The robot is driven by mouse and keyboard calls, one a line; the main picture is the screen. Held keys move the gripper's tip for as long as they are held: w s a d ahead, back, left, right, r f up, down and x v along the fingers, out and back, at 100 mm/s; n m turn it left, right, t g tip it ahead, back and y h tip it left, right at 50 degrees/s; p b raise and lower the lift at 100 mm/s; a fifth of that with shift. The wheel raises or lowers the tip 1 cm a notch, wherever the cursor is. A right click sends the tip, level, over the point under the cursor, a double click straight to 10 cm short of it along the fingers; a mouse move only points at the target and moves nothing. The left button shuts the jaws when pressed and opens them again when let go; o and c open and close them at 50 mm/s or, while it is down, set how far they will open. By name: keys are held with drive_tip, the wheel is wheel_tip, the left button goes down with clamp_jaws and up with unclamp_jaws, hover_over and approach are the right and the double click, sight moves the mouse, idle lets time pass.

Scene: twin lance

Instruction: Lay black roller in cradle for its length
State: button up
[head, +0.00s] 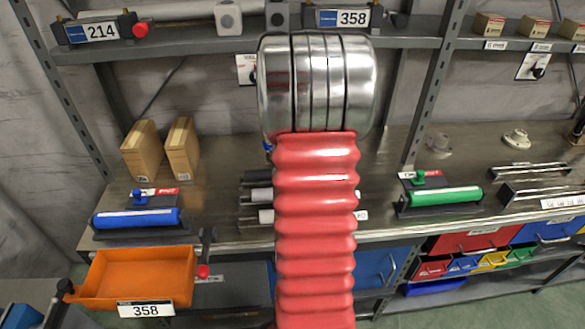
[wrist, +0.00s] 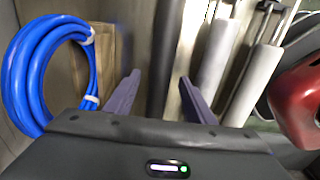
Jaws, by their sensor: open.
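My gripper (wrist: 160,78) shows in the wrist view with its two purple fingers apart and nothing gripped. A dark upright band (wrist: 167,45), perhaps the black roller, lies beyond the gap between the fingertips. Two pale rollers (wrist: 215,55) lie to its right. In the head view, a dark roller end (head: 255,177) shows on the bench above two pale roller ends (head: 260,195); my red-sleeved arm hides the rest and my gripper. Holders labelled 214 (head: 100,31) and 358 (head: 342,18) stand on the upper shelf; I cannot tell whether either cradle is empty.
A blue roller (head: 140,218) and a green roller (head: 445,196) rest in stands on the bench. An orange tray (head: 135,278) labelled 358 is in front. A blue hose coil (wrist: 30,75) is left of my gripper.

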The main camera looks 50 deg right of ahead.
wheel_tip(320, 180, up, 13)
drive_tip(key=shift+s+a, duration=0.2)
drive_tip(key=shift+s+f, duration=0.1)
idle(1.2)
